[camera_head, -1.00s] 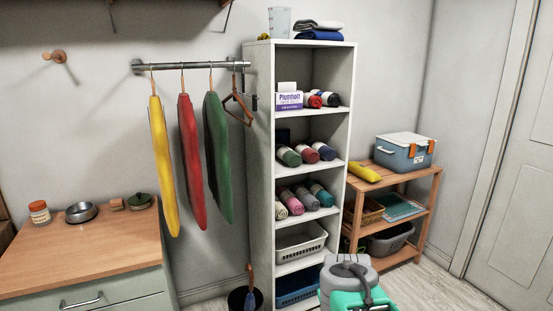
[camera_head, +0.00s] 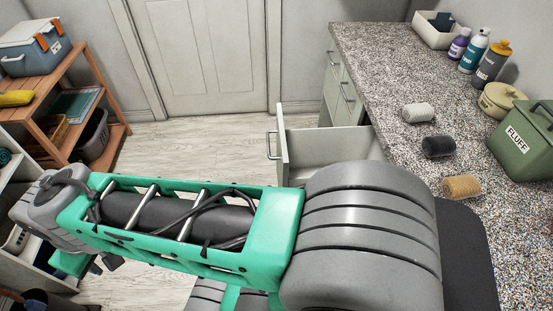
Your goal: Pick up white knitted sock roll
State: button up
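The white knitted sock roll (camera_head: 418,112) lies on its side on the speckled counter (camera_head: 375,60) at the right, close to the counter's front edge. Nothing covers it. A dark sock roll (camera_head: 438,147) and a tan sock roll (camera_head: 461,187) lie in a row nearer to me, each apart from the others. My arm stretches across the lower picture, well to the left of and below the white roll. I cannot make out my gripper; the arm's far end is hidden.
An open drawer (camera_head: 335,147) juts out from the counter's front. A green FLUFF box (camera_head: 525,140), a lidded pot (camera_head: 502,99), several bottles and a white bin (camera_head: 436,30) stand farther back on the counter. A wooden shelf (camera_head: 58,75) is at the left. Floor is clear before the door (camera_head: 200,55).

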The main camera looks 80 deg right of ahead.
aim_at(419, 112)
jog(key=z, duration=1.8)
jog(key=k, duration=0.75)
jog(key=z, duration=0.55)
jog(key=i, duration=0.55)
